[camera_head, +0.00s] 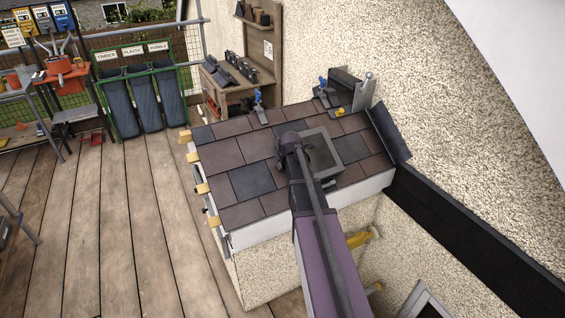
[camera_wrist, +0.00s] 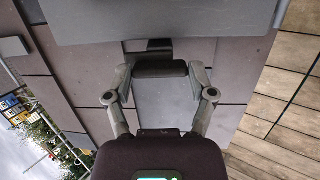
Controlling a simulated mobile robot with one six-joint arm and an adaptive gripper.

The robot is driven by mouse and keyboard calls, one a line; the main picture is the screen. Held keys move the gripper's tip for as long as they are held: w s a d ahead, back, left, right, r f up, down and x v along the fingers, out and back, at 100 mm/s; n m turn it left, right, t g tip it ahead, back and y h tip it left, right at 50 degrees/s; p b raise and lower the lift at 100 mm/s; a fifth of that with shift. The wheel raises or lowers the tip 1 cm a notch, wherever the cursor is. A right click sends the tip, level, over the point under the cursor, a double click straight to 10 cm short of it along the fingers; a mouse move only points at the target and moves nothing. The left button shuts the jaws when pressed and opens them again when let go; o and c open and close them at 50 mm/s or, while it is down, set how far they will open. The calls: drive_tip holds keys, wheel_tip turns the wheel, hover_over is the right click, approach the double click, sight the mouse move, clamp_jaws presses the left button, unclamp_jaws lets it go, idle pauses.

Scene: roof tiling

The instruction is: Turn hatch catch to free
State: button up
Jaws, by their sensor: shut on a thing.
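The roof hatch (camera_head: 327,148) is a grey square panel set in the tiled roof. In the wrist view its flat grey edge (camera_wrist: 160,25) spans the top of the picture. The hatch catch (camera_wrist: 160,69) is a dark bar just below that edge, lying roughly parallel to it, with a small dark block (camera_wrist: 160,45) between it and the hatch. My gripper (camera_wrist: 160,76) is shut on the catch, one finger at each end of the bar. In the head view my gripper (camera_head: 292,143) is over the hatch's left side, and my arm hides the catch.
Brown and dark slate tiles (camera_head: 252,181) surround the hatch. Blue-topped tools (camera_head: 258,98) stand along the roof's upper edge. A pebbled wall (camera_head: 430,100) rises at the right. A workbench (camera_head: 240,85) and three hanging bags (camera_head: 143,104) stand beyond, and the wooden deck (camera_head: 110,230) is mostly clear.

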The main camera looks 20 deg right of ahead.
drive_tip(key=shift+s, duration=0.1)
idle(0.3)
drive_tip(key=o, duration=1.1)
drive_tip(key=shift+a, duration=0.1)
drive_tip(key=shift+c, duration=0.2)
drive_tip(key=shift+r, duration=0.1)
